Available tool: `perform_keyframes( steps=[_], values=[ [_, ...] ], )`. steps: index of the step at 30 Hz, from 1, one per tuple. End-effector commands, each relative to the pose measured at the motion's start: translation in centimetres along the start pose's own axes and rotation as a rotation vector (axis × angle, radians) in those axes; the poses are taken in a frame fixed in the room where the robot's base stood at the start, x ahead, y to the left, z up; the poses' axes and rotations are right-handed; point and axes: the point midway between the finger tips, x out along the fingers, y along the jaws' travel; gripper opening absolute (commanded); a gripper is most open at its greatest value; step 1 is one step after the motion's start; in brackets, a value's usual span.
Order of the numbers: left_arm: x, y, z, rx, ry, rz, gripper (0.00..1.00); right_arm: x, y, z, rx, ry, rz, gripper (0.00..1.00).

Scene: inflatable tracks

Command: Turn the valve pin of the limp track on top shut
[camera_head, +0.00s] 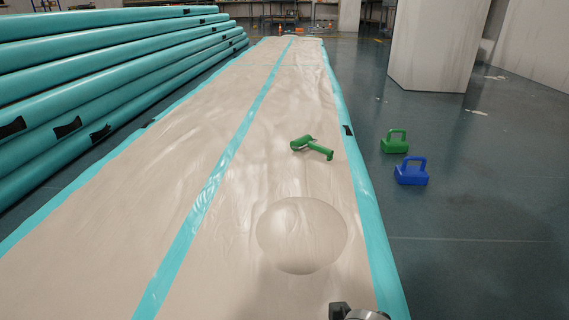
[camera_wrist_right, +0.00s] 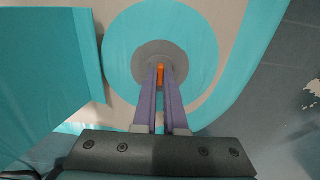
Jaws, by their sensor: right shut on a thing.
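The limp track (camera_head: 262,150) lies flat and wrinkled along the floor, beige with teal edges and a teal stripe. In the right wrist view, a teal disc (camera_wrist_right: 120,55) surrounds a grey valve (camera_wrist_right: 178,52) with an orange valve pin (camera_wrist_right: 160,70) at its centre. My right gripper (camera_wrist_right: 160,77) has its two purple fingers shut on the orange pin, one on each side. The fingers hide part of the pin and valve, so its angle is hard to tell. My left gripper is not in view.
A green blower-like tool (camera_head: 313,147) lies on the track. A green handled block (camera_head: 394,145) and a blue one (camera_head: 411,174) stand on the floor to the right. Rolled-edge teal tracks are stacked (camera_head: 100,75) at left. A pale pillar (camera_head: 437,45) stands behind right.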

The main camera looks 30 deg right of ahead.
Motion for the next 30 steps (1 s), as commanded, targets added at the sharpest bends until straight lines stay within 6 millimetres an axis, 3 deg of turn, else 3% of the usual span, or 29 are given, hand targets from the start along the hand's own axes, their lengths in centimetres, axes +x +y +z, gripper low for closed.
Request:
perform_keyframes(
  steps=[16, 30],
  values=[
    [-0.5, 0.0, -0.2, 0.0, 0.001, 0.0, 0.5, -0.1, -0.1, 0.0, 0.077, 0.001, -0.001, 0.0],
    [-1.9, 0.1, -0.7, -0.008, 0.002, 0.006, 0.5, -0.1, 0.0, -0.1, 0.47, 0.002, -0.001, 0.0]
  ],
)
